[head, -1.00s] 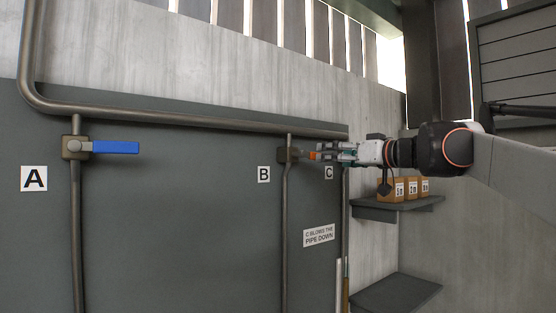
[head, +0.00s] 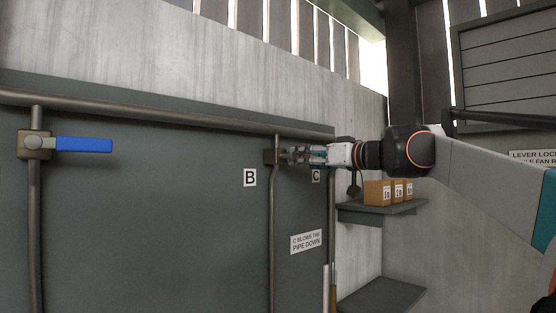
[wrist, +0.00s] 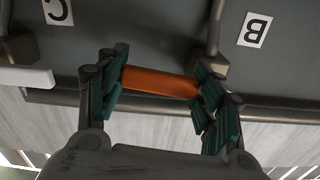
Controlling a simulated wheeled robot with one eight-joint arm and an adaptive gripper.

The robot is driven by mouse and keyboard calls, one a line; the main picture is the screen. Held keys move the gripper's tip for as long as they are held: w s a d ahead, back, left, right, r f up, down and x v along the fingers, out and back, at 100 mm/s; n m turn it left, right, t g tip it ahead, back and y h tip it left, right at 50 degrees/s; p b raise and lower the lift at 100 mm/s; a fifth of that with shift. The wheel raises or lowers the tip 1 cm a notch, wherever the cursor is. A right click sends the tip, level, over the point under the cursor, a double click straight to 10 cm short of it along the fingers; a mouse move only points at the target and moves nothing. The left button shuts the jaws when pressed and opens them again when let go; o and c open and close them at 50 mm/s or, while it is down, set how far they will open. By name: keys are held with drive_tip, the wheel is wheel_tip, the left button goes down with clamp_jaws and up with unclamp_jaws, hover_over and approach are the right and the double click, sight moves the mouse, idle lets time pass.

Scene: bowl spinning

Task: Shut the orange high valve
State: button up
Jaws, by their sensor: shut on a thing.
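The orange valve handle (wrist: 160,82) lies between the two green-padded fingers of my gripper (wrist: 162,90) in the wrist view. It spans crosswise from one finger to the other, roughly along the horizontal pipe. Its right end is close to the valve body (wrist: 214,68) on the pipe beside the letter B. In the head view my gripper (head: 303,155) reaches in from the right to the valve body (head: 270,157) at B and hides the orange handle. My gripper is shut on the handle.
A valve with a blue handle (head: 84,145) is at the left. A white handle (wrist: 25,78) is near the letter C in the wrist view. The horizontal pipe (head: 180,116) runs above the valves. A shelf (head: 385,211) with small boxes (head: 376,193) is below my arm.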

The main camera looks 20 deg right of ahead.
drive_tip(key=shift+r+n+p, duration=0.35)
drive_tip(key=shift+r+n, duration=0.1)
drive_tip(key=shift+n, duration=0.35)
drive_tip(key=o, duration=1.5)
wheel_tip(320, 180, up, 10)
